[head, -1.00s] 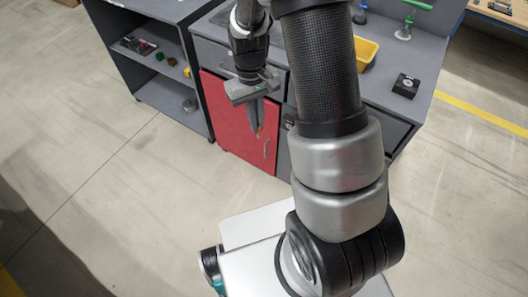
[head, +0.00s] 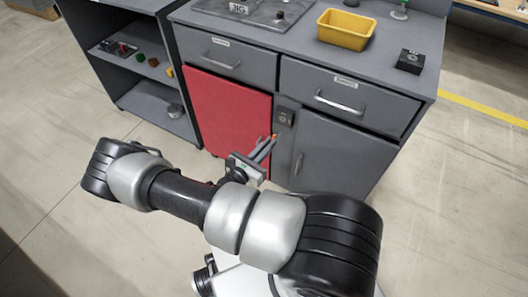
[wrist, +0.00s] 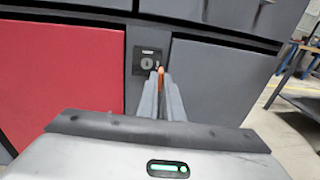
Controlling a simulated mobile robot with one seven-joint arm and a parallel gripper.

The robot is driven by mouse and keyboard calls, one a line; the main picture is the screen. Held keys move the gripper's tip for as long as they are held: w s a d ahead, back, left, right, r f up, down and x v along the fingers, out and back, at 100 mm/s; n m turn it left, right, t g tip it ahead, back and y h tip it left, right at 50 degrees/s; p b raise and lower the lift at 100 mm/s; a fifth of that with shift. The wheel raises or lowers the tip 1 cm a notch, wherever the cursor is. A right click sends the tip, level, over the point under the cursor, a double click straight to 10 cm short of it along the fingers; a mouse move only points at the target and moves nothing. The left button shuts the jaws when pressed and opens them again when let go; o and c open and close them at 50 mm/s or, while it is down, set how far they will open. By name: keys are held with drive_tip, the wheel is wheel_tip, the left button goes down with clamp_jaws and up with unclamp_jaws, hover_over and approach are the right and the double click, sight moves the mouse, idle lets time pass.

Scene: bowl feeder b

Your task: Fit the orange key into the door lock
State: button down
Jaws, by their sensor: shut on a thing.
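My gripper (head: 266,147) is shut on the orange key (head: 274,137). In the wrist view the key (wrist: 160,72) shows as a small orange tip between the fingertips (wrist: 161,82); the rest of it is hidden by the fingers. The door lock (head: 285,118) is a dark plate with a round keyhole on the grey strip between the red door and the grey door. In the wrist view the lock (wrist: 147,62) is just beyond the key, which appears slightly right of and below the keyhole. I cannot tell whether key and lock touch.
The red door (head: 230,108) is left of the lock and the grey door (head: 340,155) is right of it. Two drawers with handles (head: 340,103) sit above. A yellow bin (head: 346,30) and a black box (head: 410,61) stand on the counter. An open shelf (head: 150,90) is at left.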

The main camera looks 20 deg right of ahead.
drive_tip(key=shift+w+a+f+n+t+y, duration=0.25)
drive_tip(key=shift+w+f+n+t, duration=0.1)
drive_tip(key=shift+f+t, duration=0.15)
drive_tip(key=shift+w+a+f+n+t+y, duration=0.15)
drive_tip(key=shift+w+a+f+n+t, duration=0.15)
drive_tip(key=shift+t, duration=0.2)
drive_tip(key=shift+s, duration=0.15)
drive_tip(key=x, duration=0.5)
drive_tip(key=shift+w+d, duration=0.2)
drive_tip(key=shift+d, duration=0.1)
drive_tip(key=shift+p+x, duration=0.3)
drive_tip(key=shift+x, duration=1.15)
idle(4.6)
